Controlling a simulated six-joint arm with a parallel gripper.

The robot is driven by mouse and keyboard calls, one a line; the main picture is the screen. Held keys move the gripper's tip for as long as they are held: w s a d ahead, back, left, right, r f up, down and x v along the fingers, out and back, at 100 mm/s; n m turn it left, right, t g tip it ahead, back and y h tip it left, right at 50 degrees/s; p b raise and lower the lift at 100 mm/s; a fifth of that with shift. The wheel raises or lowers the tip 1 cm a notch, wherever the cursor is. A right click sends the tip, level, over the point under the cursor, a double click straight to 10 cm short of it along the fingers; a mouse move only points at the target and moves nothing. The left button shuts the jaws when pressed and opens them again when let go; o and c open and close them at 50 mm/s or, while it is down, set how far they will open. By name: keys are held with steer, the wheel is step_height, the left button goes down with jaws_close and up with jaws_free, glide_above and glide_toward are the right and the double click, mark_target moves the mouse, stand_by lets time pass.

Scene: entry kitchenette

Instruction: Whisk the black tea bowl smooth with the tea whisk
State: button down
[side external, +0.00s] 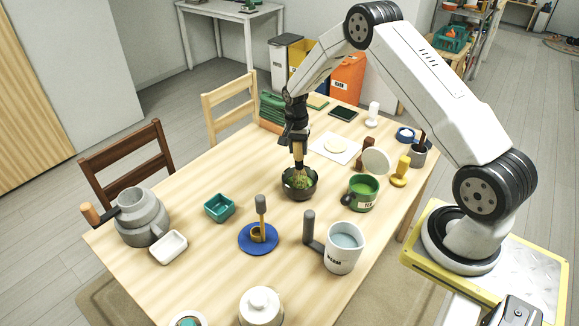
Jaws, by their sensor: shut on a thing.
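The black tea bowl (299,193) stands upright on the wooden table near its middle, with green tea inside. My gripper (298,138) is above the bowl and shut on the tea whisk (298,153), which it holds upright by its pale handle. The whisk's lower end reaches down into the bowl. Its tip is hidden, so I cannot tell whether it touches the bottom.
A green mug (361,193) stands close to the bowl's right. A white mug (343,250) and a blue saucer (272,245) bearing a small upright tool are in front. A teal square dish (219,208) is left. A white sheet (326,153) lies behind.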

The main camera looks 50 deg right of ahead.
steer(key=shift+f, duration=0.6)
stand_by(0.7)
steer(key=shift+r, duration=0.1)
stand_by(0.5)
steer(key=shift+s, duration=0.2)
